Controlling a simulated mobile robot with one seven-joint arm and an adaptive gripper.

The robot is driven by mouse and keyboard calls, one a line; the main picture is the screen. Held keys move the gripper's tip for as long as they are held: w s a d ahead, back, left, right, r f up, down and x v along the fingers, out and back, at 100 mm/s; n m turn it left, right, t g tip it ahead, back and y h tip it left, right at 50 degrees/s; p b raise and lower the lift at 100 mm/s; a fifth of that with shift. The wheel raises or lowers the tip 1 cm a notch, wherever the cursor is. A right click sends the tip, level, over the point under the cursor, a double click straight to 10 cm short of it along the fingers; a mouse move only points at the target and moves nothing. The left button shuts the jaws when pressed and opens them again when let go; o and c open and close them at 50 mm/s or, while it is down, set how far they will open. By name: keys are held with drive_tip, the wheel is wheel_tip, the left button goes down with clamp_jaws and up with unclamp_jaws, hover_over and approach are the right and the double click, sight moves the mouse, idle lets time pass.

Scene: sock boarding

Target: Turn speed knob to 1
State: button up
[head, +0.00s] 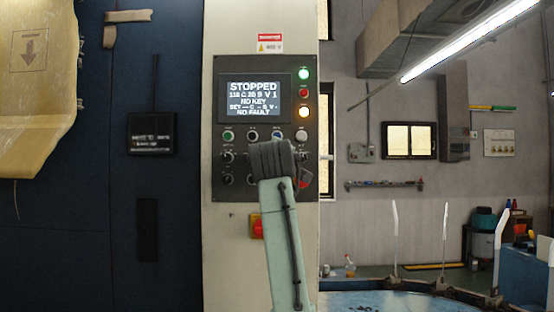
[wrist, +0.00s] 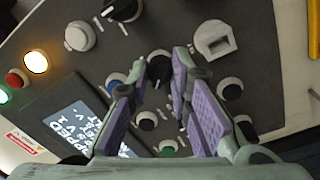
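The control panel (head: 210,105) has a lit screen (head: 255,98) reading "STOPPED", "NO KEY" and "NO FAULT", with a line ending "V 1". Rows of small buttons and black knobs sit below it. In the wrist view, a black knob (wrist: 159,65) lies between and just beyond my fingertips; I cannot tell whether they touch it. My gripper (wrist: 160,60) is open, its purple-padded fingers pointing at the panel. In the head view my arm's end hides the fingers and the knobs behind them. Labels are too small to read, so I cannot tell which knob is the speed knob.
Another black knob (wrist: 122,9) and a pale key-switch-like fitting (wrist: 213,40) sit near the fingers. A lit amber lamp (wrist: 36,62) is at left. A red button on a yellow box (head: 257,226) is below the panel. Dark cabinet doors (head: 155,220) stand left.

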drive_tip(key=o, duration=0.5)
drive_tip(key=s, duration=1.2)
drive_tip(key=shift+a+f, duration=0.2)
